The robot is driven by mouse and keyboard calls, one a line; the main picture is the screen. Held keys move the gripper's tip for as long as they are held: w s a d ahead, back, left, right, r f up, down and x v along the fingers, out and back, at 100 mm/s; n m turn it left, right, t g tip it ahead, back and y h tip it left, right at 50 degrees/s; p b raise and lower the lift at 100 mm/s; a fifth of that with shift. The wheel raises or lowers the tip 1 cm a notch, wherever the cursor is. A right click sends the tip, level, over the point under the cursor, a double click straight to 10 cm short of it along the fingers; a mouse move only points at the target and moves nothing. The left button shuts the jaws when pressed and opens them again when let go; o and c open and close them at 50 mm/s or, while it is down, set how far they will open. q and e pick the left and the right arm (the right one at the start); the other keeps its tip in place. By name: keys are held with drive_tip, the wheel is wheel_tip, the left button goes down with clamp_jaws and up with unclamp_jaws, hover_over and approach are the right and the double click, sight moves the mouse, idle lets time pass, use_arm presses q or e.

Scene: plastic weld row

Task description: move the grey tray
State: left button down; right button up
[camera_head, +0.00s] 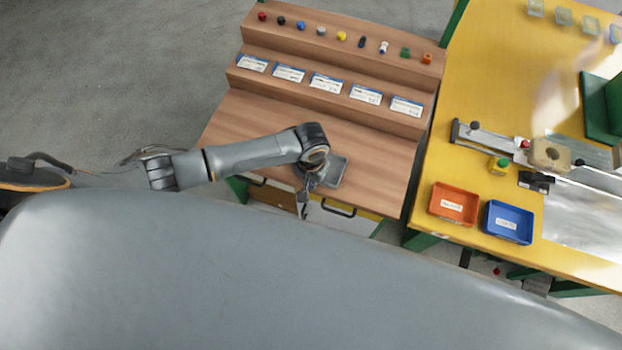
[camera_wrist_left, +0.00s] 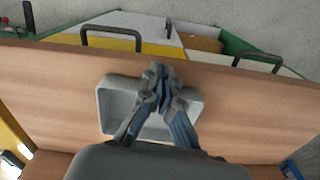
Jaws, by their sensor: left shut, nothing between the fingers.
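The grey tray (camera_head: 337,172) lies on the wooden bench, near its front edge, partly hidden by my left wrist. In the left wrist view the grey tray (camera_wrist_left: 112,104) is a shallow rectangular dish with a raised rim. My left gripper (camera_head: 305,205) is shut and empty beside the tray, toward the bench's front edge. In the left wrist view the left gripper (camera_wrist_left: 158,72) reaches across the tray, with its fingertips over the rim on the bench-edge side. I cannot tell whether it touches the rim. My right gripper is not in view.
The wooden bench (camera_head: 245,115) has steps at the back with several small coloured parts and label cards. A yellow table (camera_head: 465,170) to the right bears an orange tray (camera_head: 453,204), a blue tray (camera_head: 508,222) and a metal fixture. Drawer handles (camera_head: 338,209) stick out below the bench front.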

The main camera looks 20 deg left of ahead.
sight(332, 150)
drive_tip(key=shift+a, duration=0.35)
use_arm(q)
drive_tip(key=shift+w, duration=0.2)
drive_tip(key=w+b, duration=0.1)
drive_tip(key=w, duration=0.3)
drive_tip(key=w+d+b, duration=0.1)
drive_tip(key=w+b, duration=0.1)
drive_tip(key=w, duration=0.2)
drive_tip(key=w+d+b, duration=0.1)
drive_tip(key=w, duration=0.3)
drive_tip(key=shift+w+d+f+b, duration=0.1)
drive_tip(key=shift+w+d+b, duration=0.15)
drive_tip(key=shift+b, duration=0.1)
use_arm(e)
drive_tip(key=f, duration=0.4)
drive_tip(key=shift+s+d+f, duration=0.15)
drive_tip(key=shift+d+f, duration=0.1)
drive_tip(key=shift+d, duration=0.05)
use_arm(q)
drive_tip(key=shift+a, duration=0.1)
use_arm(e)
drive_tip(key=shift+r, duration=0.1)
